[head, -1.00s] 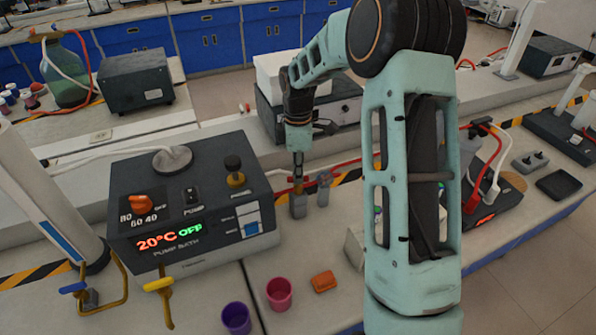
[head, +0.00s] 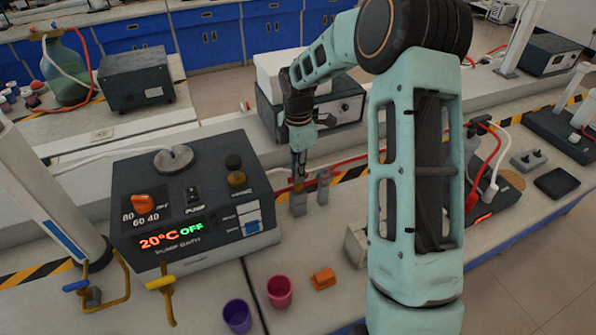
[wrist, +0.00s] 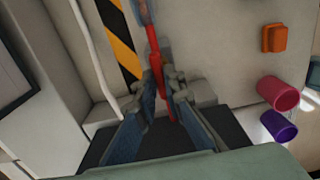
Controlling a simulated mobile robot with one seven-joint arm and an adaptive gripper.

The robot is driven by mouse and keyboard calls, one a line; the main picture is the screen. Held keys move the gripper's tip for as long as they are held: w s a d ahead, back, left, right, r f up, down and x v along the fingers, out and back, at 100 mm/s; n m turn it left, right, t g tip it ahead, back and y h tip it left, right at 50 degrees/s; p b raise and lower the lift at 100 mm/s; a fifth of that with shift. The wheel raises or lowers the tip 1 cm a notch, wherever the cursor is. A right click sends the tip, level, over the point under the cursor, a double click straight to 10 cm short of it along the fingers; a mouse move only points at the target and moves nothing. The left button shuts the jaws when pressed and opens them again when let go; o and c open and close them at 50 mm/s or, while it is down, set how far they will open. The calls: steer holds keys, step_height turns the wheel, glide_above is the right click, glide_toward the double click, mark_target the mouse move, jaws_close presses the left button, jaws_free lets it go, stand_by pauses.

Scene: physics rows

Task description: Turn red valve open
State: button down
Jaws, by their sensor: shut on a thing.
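The red valve handle (wrist: 154,52) shows in the wrist view as a long thin red bar running down between my fingers. My gripper (wrist: 163,88) is shut on it, with one finger on each side.
The pump bath (head: 195,250) stands left of my gripper and reads 20°C OFF. A purple cup (head: 237,317), a pink cup (head: 280,292) and an orange block (head: 323,279) are in front. Yellow-black striped tape and a red hose (head: 350,168) run along the bench.

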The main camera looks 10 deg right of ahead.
steer(key=c, duration=2)
jaws_free()
step_height(320, 180, up, 12)
steer(key=shift+r, duration=0.1)
